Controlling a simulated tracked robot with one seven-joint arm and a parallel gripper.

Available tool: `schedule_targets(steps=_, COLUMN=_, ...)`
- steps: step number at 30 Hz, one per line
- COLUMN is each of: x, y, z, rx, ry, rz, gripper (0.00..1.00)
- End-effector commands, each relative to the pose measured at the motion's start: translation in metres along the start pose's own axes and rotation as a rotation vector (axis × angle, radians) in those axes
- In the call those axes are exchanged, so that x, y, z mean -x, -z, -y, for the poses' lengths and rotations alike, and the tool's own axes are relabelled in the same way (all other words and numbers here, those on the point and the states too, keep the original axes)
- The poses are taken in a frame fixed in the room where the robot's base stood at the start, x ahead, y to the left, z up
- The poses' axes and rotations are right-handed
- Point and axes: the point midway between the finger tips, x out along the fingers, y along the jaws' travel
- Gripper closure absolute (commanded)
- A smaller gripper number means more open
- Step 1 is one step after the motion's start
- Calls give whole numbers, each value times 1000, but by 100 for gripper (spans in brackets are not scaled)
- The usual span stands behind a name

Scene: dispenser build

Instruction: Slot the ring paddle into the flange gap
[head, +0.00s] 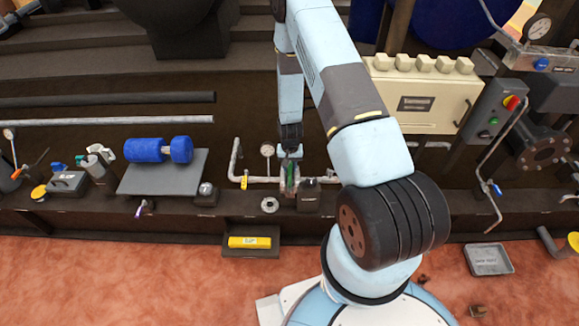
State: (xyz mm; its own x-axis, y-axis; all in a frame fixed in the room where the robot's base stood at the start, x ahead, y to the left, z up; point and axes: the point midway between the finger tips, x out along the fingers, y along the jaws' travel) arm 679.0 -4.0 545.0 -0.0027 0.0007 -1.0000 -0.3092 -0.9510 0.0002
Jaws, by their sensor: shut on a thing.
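My gripper (290,158) points down over the pipe run on the bench, small in the head view. It is shut on a narrow green piece (291,177), which looks like the ring paddle seen edge-on. The green piece is upright at the flanges (302,188) in the pipe run. I cannot tell whether it is inside the flange gap or just above or in front of it. The fingertips and the gap are too small and partly hidden to make out.
A pipe with a gauge (267,150) and yellow tag stands left of the flanges. A grey ring (269,204) and a dark block (308,196) are close in front. A cream box (424,95) stands behind right.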

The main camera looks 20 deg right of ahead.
Motion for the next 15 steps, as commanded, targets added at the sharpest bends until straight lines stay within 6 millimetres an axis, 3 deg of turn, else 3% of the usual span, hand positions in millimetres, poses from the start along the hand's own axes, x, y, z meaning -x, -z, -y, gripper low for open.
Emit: schedule_targets(steps=15, x=-9, y=0, z=0, rx=0, ry=0, rz=0, gripper=100)
